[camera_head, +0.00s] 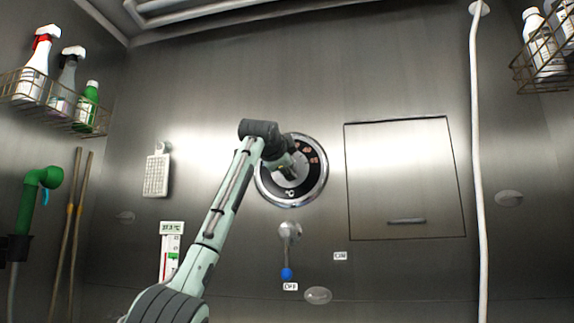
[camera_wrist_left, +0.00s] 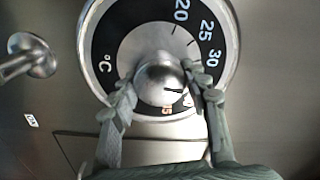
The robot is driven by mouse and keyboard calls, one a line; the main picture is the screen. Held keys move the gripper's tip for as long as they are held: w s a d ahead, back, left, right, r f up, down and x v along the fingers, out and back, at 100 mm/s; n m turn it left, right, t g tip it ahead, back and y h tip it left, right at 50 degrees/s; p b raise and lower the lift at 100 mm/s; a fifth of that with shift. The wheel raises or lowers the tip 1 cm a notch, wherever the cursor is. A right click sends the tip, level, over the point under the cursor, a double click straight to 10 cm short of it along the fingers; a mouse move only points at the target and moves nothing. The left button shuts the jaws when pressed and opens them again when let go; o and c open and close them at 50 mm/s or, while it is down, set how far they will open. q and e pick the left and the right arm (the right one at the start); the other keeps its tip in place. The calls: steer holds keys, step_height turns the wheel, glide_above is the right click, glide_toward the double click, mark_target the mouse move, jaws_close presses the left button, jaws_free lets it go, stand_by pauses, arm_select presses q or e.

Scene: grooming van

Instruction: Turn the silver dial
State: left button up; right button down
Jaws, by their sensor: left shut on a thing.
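The silver dial (camera_wrist_left: 158,78) is a round knob at the centre of a black temperature scale marked °C, with a wide chrome rim (camera_head: 322,180). In the left wrist view a short dark mark on the knob points right, toward the numbers beside the right finger. The figures 20, 25 and 30 show; that finger partly covers the ones below. My left gripper (camera_wrist_left: 158,86) is shut on the knob, one finger on each side. In the head view my arm and gripper (camera_head: 285,168) cover much of the dial. My right gripper is not in view.
Below the dial is a metal lever (camera_head: 289,232) with a blue tip and small labels. A square wall panel with a handle (camera_head: 406,221) is to the right, and a white hose (camera_head: 476,150) hangs beyond it. Wire baskets with bottles (camera_head: 62,112) are on the side walls.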

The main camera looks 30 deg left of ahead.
arm_select(q)
steer(key=shift+s+r+m, duration=0.1)
steer(key=shift+r+m, duration=0.1)
steer(key=shift+m, duration=0.4)
steer(key=o, duration=1.2)
steer(key=shift+f, duration=0.1)
steer(key=shift+c, duration=0.2)
steer(key=v, duration=1.2)
steer(key=shift+a, duration=0.15)
